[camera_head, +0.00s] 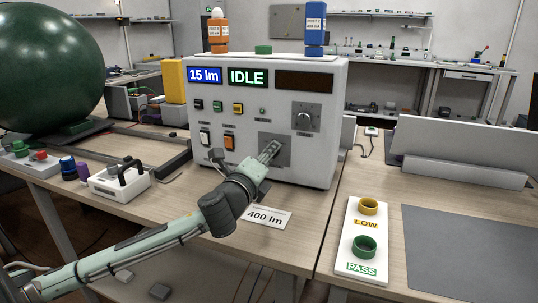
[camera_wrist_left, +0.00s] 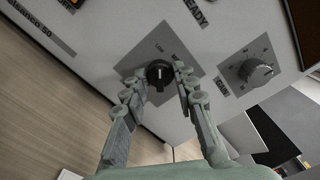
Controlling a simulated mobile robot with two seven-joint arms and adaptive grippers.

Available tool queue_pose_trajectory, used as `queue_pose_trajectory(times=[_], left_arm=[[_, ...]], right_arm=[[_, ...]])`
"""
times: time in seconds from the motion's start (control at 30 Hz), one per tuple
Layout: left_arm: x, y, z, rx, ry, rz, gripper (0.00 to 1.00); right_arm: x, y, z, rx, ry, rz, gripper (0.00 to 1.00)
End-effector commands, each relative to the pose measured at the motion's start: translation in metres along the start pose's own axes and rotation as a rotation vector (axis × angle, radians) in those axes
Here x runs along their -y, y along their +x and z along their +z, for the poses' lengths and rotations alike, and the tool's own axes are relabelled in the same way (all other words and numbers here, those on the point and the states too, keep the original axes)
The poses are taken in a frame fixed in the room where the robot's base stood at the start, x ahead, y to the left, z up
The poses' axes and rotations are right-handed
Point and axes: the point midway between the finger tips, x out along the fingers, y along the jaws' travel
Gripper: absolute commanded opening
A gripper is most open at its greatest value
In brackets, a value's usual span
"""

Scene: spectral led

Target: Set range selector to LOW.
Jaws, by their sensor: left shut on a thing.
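The range selector is a black knob (camera_wrist_left: 158,74) on a grey square plate (camera_wrist_left: 152,48) of the instrument's front panel. In the wrist view it sits between my left gripper's fingertips (camera_wrist_left: 159,78), with a pale mark on its face. Small lettering beside it seems to include LOW, but it is too small to read surely. In the head view, my left gripper (camera_head: 271,150) reaches the lower right plate (camera_head: 283,158), and its fingers hide the knob. The fingers are shut on the knob. My right gripper is not in view.
The white instrument (camera_head: 255,170) shows 15 lm and IDLE. A second knob (camera_head: 305,117) sits above right of the gripper. Switches (camera_head: 229,141) are left of it. A 400 lm card (camera_head: 266,217) and a LOW/PASS board (camera_head: 362,245) lie on the table.

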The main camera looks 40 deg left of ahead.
Motion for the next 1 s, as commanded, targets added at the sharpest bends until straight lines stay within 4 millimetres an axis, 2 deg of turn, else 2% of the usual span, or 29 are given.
queue_pose_trajectory(times=[0.4,0.43,0.6,0.87,1.0], left_arm=[[0.001,0.001,0.001,0.003,-0.01,-0.001,0.0],[0.001,0.001,0.001,0.003,-0.01,-0.001,0.29],[0.0,0.0,0.001,0.002,-0.009,0.0,0.49],[0.0,0.0,0.0,0.001,-0.009,0.0,0.49],[-0.001,-0.009,-0.001,-0.002,-0.008,0.001,0.49]], right_arm=[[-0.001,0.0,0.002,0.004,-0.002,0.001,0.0],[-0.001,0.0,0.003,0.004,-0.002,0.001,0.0],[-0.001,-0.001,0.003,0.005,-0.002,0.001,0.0],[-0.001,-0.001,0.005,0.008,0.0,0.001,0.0],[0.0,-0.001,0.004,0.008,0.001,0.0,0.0]])
